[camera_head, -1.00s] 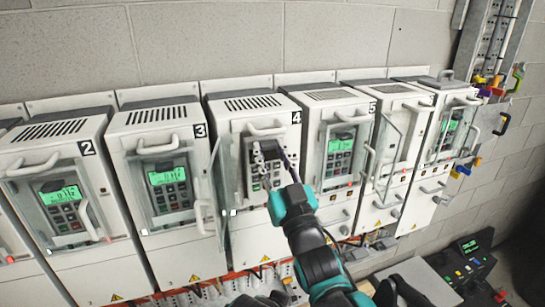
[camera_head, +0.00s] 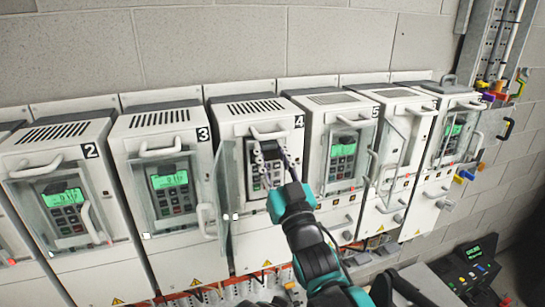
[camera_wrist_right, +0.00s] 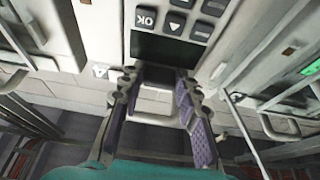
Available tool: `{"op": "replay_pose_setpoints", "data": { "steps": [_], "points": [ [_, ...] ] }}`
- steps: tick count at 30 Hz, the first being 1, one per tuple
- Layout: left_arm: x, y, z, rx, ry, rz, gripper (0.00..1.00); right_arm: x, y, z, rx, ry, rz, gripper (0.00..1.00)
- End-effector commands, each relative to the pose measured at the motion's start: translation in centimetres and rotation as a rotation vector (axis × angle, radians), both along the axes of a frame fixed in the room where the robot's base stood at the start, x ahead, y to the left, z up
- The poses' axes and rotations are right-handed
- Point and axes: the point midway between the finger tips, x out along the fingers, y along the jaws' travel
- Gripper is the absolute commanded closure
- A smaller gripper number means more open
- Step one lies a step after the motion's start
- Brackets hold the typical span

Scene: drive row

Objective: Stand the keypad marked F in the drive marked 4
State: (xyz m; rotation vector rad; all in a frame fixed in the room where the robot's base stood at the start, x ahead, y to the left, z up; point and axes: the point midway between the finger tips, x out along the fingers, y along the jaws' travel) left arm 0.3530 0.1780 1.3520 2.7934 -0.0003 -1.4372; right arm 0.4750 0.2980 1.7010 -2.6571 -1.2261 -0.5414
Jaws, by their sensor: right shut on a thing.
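The drive marked 4 (camera_head: 242,118) stands in the row, its clear door (camera_head: 227,190) swung open to the left. The keypad (camera_head: 258,183) is at its front opening, upright, partly hidden by my right gripper (camera_head: 271,153). In the right wrist view the keypad (camera_wrist_right: 172,50) shows a dark screen and grey buttons, one reading OK. My right gripper's purple fingers (camera_wrist_right: 157,80) are shut on its top end. No letter F shows on it, and I cannot tell whether it is fully seated. My left gripper is not in view.
Drives marked 2 (camera_head: 50,152), 3 (camera_head: 155,138) and 5 (camera_head: 335,110) stand close alongside, with lit green screens behind clear doors. Handles stick out from the drives. A black panel (camera_head: 470,265) is at the lower right.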

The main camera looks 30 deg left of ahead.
Motion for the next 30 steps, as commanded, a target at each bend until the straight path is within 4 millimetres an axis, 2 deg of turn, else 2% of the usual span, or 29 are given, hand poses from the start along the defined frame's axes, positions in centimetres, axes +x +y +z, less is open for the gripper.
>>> {"op": "replay_pose_setpoints", "data": {
  "steps": [8, 30],
  "points": [
    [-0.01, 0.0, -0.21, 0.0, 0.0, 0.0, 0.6, 0.68, 0.81, -0.02, 0.001, -0.001, 0.0, 0.93],
    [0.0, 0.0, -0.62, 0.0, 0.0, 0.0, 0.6, 0.65, 0.78, -0.47, 0.001, -0.001, 0.0, 0.93]
  ]
}}
